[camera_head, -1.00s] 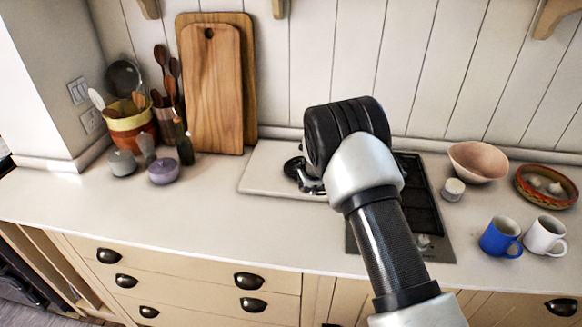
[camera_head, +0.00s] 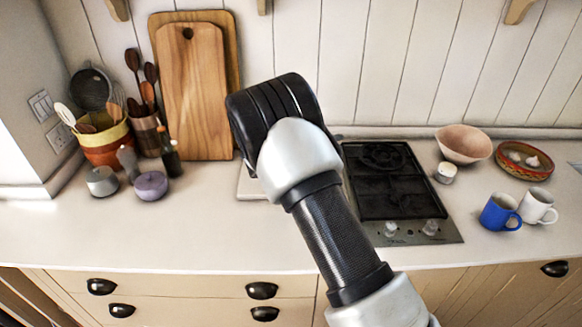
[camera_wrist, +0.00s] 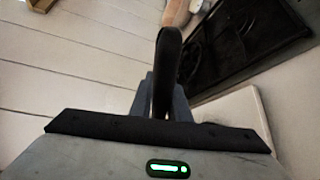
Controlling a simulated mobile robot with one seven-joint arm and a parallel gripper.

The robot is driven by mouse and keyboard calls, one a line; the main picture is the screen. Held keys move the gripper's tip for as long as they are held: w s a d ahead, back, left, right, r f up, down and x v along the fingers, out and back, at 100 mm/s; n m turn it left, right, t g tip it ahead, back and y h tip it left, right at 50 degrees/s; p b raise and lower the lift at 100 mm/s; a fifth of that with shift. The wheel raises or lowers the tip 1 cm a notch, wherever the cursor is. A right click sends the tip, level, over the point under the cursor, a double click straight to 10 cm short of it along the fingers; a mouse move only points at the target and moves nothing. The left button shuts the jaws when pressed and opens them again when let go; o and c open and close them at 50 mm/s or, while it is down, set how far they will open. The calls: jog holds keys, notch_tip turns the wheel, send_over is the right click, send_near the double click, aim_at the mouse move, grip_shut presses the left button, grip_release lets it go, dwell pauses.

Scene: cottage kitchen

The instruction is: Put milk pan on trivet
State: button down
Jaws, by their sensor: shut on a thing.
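My gripper (camera_wrist: 166,98) shows in the wrist view, its fingers shut on a narrow black handle (camera_wrist: 167,62). The handle stands up between the fingers and looks like the milk pan's handle. The pan's body is not seen in either view. In the head view my arm hides the gripper and what it holds, above the counter left of the hob. No trivet can be made out. A pale slab (camera_head: 249,187) lies on the counter there, mostly hidden behind my arm; it also shows in the wrist view (camera_wrist: 246,112).
The black hob (camera_head: 385,190) is bare, right of my arm. A pink bowl (camera_head: 464,144), a patterned dish (camera_head: 524,162), a blue mug (camera_head: 498,213) and a white mug (camera_head: 538,207) stand further right. Wooden boards (camera_head: 193,100) and a utensil pot (camera_head: 103,146) stand at left.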

jog(key=f, duration=0.9)
jog(key=shift+w+a+f, duration=0.1)
jog(key=shift+a+f, duration=0.15)
jog(key=shift+f, duration=0.1)
jog(key=shift+f, duration=0.25)
jog(key=c, duration=1.7)
grip_release()
jog(key=shift+r, duration=0.1)
